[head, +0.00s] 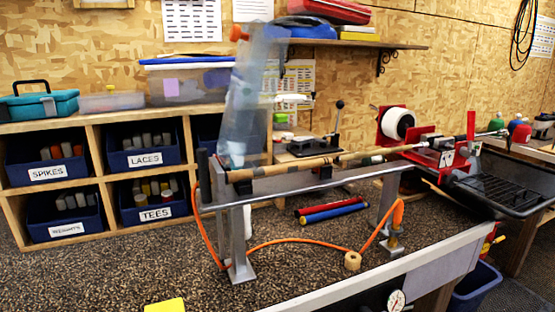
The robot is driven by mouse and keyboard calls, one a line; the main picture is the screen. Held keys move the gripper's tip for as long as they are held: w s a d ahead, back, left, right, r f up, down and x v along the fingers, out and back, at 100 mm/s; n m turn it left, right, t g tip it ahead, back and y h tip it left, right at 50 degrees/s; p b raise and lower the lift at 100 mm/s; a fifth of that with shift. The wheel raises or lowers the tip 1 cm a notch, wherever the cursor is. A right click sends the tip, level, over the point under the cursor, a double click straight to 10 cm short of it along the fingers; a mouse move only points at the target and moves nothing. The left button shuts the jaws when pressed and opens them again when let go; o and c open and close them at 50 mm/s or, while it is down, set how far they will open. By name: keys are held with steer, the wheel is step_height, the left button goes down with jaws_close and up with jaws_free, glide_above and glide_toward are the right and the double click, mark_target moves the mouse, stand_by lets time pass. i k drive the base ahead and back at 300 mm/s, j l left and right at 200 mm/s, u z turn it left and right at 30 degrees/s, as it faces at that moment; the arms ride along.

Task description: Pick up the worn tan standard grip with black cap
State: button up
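A tan, rod-like piece (285,167) with a dark end at its left lies along the top of a grey metal stand, in the middle of the head view. It looks like the tan grip with the black cap, but the picture is too small to show wear or where the grip ends along the rod. The rod slants up to the right toward a red clamp (446,150). My gripper cannot be made out in this view.
The grey stand (235,240) stands on a speckled bench, with an orange hose (290,240) looped below. A red grip and a blue grip (335,213) lie behind it. A tall translucent bluish shape (243,100) rises behind the rod's left end.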

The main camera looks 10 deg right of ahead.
mark_target(231, 177)
steer(key=l+u, duration=0.15)
steer(key=l, duration=0.3)
steer(key=k+l+u, duration=0.15)
steer(key=l, duration=0.3)
steer(key=l+u, duration=0.15)
steer(key=l, duration=0.3)
